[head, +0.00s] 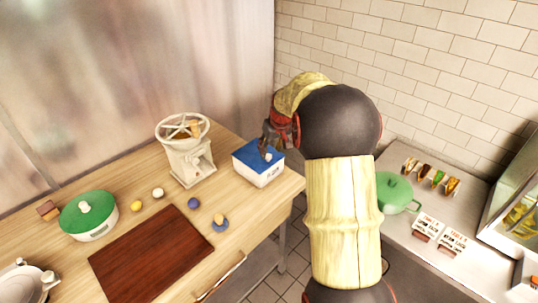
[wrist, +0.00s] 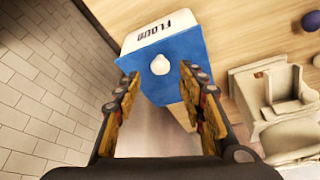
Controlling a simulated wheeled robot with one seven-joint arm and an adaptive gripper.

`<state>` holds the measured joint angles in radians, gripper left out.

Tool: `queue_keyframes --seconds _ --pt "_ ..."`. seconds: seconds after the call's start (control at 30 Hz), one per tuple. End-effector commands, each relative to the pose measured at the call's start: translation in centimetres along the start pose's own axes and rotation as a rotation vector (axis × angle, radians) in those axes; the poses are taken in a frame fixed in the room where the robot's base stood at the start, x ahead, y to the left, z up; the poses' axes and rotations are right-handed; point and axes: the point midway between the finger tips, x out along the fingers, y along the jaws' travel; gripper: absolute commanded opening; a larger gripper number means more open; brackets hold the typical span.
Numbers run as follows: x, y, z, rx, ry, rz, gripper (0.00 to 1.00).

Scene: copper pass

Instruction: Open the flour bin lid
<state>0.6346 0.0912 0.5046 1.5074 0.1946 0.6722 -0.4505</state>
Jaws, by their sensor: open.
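The flour bin (head: 262,174) is a white box with a blue lid (head: 254,153) and a small white knob (head: 268,157). It stands at the right end of the wooden table, and the lid appears closed. In the wrist view the word FLOUR shows on the bin's white side (wrist: 160,33), with the blue lid (wrist: 150,60) and its round knob (wrist: 160,64) facing me. My gripper (wrist: 158,92) is open and empty, its fingers on either side of the lid in the picture, with the knob between and beyond the fingertips. In the head view my gripper (head: 272,140) is beside the lid, partly hidden by my arm.
A cream machine with a round top (head: 190,158) stands left of the bin. A green-lidded pot (head: 88,215), a dark red board (head: 145,257) and small balls lie on the table. The right counter (head: 400,235) holds a green pan (head: 396,192). Tiled walls stand behind.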

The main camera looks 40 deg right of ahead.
Motion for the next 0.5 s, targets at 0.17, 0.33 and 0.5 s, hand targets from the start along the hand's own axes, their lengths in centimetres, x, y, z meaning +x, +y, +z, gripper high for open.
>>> queue_keyframes --seconds 0.17,0.33,0.5 --pt "3.0 -0.1 0.1 0.0 -0.003 -0.001 0.4" --pt "4.0 -0.1 0.0 0.0 0.0 0.0 0.4" --pt "4.0 -0.1 0.0 0.0 0.0 0.0 0.4"
